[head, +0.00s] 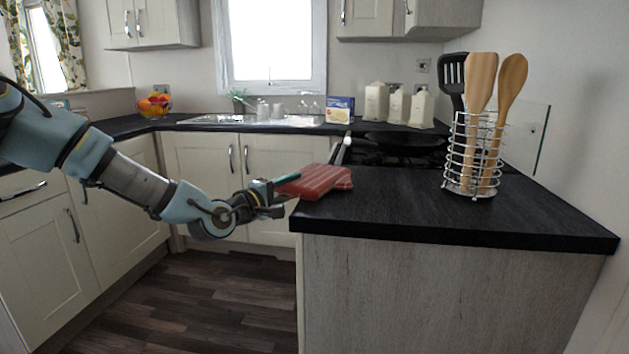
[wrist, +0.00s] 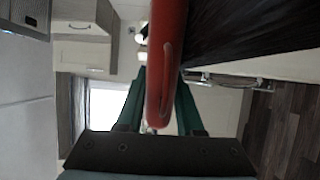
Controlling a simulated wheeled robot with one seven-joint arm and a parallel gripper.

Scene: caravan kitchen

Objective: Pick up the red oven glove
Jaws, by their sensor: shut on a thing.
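The red oven glove (head: 322,181) is at the left end of the near dark worktop, by its corner. In the head view it looks level, and I cannot tell whether it touches the worktop or is just above it. My gripper (head: 287,181) reaches in from the left and is shut on the glove's left edge. In the wrist view the glove (wrist: 166,65) runs edge-on between the two green fingers of my gripper (wrist: 160,100). The part of the glove between the fingers is partly hidden in the head view.
A wire utensil holder (head: 474,190) with wooden spoons and a black turner stands on the right of the near worktop (head: 400,215). A black pan (head: 402,142) sits on the hob behind. Several cream canisters (head: 398,106) and a blue box (head: 340,109) stand at the back. Floor (head: 210,300) is clear.

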